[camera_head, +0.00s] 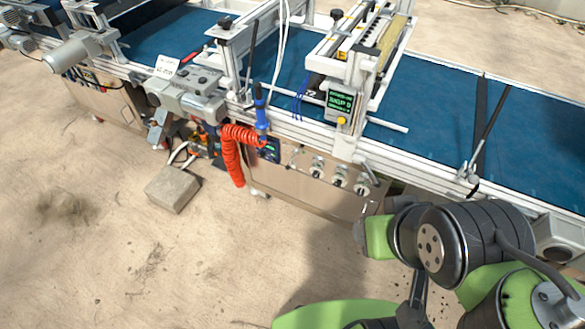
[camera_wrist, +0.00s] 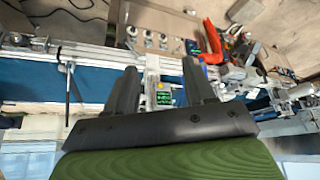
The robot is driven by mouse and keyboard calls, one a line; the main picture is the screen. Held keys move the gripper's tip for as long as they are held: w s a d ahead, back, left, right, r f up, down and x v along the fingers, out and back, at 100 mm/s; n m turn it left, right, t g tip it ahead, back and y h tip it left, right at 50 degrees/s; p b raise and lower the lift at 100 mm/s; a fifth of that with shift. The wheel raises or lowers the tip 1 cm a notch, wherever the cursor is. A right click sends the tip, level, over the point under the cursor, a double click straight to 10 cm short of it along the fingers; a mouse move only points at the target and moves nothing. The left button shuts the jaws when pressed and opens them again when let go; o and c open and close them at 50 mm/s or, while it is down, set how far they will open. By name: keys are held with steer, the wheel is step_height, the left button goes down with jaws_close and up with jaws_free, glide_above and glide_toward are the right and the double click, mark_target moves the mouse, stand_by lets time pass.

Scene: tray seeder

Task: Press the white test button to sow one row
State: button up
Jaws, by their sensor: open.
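The seeder's small control box (camera_head: 339,104) has a screen with green text and a yellow knob or button below it, on the front rail under the sowing head (camera_head: 362,45). I cannot make out a white button for certain. In the wrist view the scene is upside down, and the green screen (camera_wrist: 164,98) shows between my gripper's fingers. My gripper (camera_wrist: 158,72) is open and empty, its two dark fingers apart. It appears some distance from the box. In the head view my arm is at the lower right, and the fingers are not clear there.
A blue conveyor belt (camera_head: 430,105) runs along the machine. A steel cabinet with several round knobs (camera_head: 339,178) is below the rail. A coiled red hose (camera_head: 232,155) hangs left of it. A concrete block (camera_head: 172,189) lies on sandy ground. The front left ground is clear.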

jaws_close()
stand_by(1.5)
